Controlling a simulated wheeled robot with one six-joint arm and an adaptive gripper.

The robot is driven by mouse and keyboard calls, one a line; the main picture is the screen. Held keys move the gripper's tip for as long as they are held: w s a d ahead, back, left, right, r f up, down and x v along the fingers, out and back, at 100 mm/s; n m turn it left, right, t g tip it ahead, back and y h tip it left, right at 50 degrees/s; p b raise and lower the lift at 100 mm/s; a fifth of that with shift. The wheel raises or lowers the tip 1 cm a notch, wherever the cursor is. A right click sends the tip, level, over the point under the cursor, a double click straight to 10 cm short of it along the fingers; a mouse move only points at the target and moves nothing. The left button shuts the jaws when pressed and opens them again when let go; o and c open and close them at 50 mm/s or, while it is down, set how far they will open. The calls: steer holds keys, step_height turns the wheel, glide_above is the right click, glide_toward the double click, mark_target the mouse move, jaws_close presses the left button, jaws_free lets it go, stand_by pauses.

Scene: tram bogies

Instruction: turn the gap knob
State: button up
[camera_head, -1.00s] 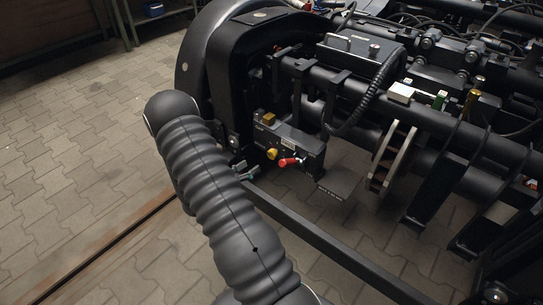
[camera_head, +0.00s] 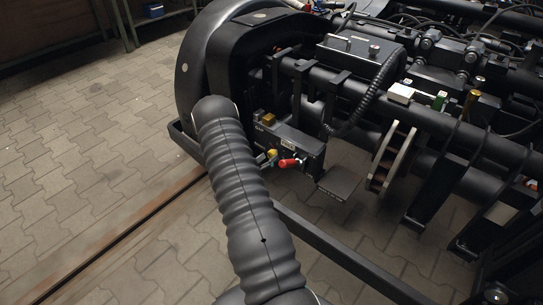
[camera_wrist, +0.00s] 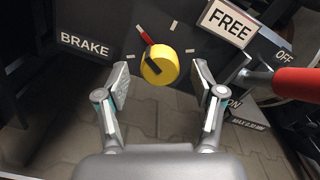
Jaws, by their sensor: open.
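The yellow round knob (camera_wrist: 158,65), with a dark mark on its face, sits on a dark panel between a BRAKE label (camera_wrist: 84,44) and a FREE label (camera_wrist: 228,22). A red and black pointer (camera_wrist: 146,36) reaches from it to the upper left. My gripper (camera_wrist: 161,77) is open, one finger on each side of the knob's lower part in the wrist view, with gaps visible on both sides. In the head view the knob (camera_head: 272,153) is small and partly hidden by my gripper (camera_head: 261,161).
A red handle (camera_wrist: 298,81) sticks out close to the right finger, near OFF and ON labels; it also shows in the head view (camera_head: 288,163). A dark plate (camera_head: 338,184) hangs at the box's lower right. A frame rail (camera_head: 340,255) runs below. Paved floor is clear at left.

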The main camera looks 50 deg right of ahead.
steer(key=shift+w+d, duration=0.1)
steer(key=shift+d, duration=1.25)
steer(key=c, duration=1.1)
steer(key=shift+c, duration=0.2)
steer(key=shift+f+b, duration=0.1)
steer(key=shift+b, duration=0.2)
